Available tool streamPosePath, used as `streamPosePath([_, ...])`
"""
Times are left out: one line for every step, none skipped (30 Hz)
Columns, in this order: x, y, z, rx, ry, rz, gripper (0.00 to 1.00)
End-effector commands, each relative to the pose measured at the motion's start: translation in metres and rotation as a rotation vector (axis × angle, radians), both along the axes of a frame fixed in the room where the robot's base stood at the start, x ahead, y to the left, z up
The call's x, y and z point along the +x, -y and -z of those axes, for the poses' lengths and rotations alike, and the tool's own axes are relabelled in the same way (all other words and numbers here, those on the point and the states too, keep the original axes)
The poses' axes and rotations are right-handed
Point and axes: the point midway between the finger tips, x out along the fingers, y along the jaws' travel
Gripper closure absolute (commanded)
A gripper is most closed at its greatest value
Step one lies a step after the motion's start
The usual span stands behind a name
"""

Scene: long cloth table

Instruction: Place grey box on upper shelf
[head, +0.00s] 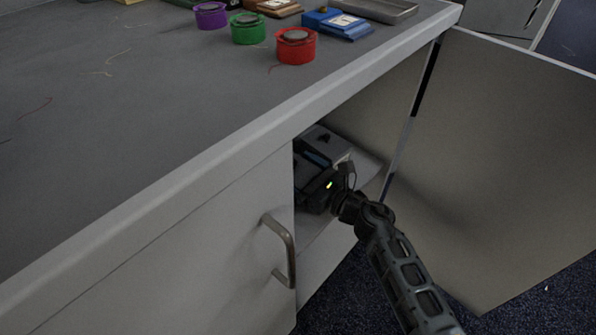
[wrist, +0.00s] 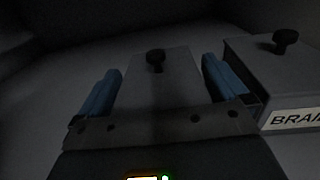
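A grey box (wrist: 158,85) with a black knob on its lid stands between the two blue fingers of my gripper (wrist: 162,85) in the wrist view. The fingers are set wide, one along each side of the box, with what look like narrow dark gaps; contact is hard to make out. In the head view my gripper (head: 318,172) is inside the open cabinet, over a pale shelf board (head: 366,164). The cabinet front hides much of it. I cannot tell whether this is the upper or lower shelf.
A second grey box (wrist: 285,75) with a black knob and a label starting "BRAI" stands close to the right finger. The open cabinet door (head: 490,160) is at right, the handled closed door (head: 235,245) at left. Coloured tins (head: 296,46) stand on the tabletop.

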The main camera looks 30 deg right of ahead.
Motion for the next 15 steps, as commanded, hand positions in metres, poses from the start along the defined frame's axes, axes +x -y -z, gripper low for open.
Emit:
streamPosePath([0.000, 0.000, 0.000, 0.000, 0.000, 0.000, 0.00])
streamPosePath([0.000, 0.000, 0.000, 0.000, 0.000, 0.000, 0.00])
streamPosePath([0.000, 0.000, 0.000, 0.000, 0.000, 0.000, 0.00])
streamPosePath([0.000, 0.000, 0.000, 0.000, 0.000, 0.000, 0.00])
streamPosePath([0.000, 0.000, -0.001, 0.000, 0.000, 0.000, 0.00])
streamPosePath([0.000, 0.000, -0.002, 0.000, 0.000, 0.000, 0.00])
streamPosePath([0.000, 0.000, -0.003, 0.000, 0.000, 0.000, 0.00])
streamPosePath([0.000, 0.000, -0.005, 0.000, 0.000, 0.000, 0.00])
streamPosePath([-0.003, 0.001, -0.004, 0.001, -0.001, 0.001, 0.00])
streamPosePath([-0.007, 0.002, -0.004, 0.001, -0.003, 0.001, 0.00])
streamPosePath([-0.011, 0.004, -0.004, 0.002, -0.002, 0.001, 0.00])
streamPosePath([-0.018, 0.006, -0.004, 0.001, -0.003, 0.002, 0.00])
streamPosePath([-0.023, 0.008, -0.004, 0.000, -0.002, 0.003, 0.00])
streamPosePath([-0.029, 0.010, -0.005, 0.000, -0.002, 0.003, 0.00])
streamPosePath([-0.038, 0.012, -0.004, 0.001, -0.003, 0.002, 0.00])
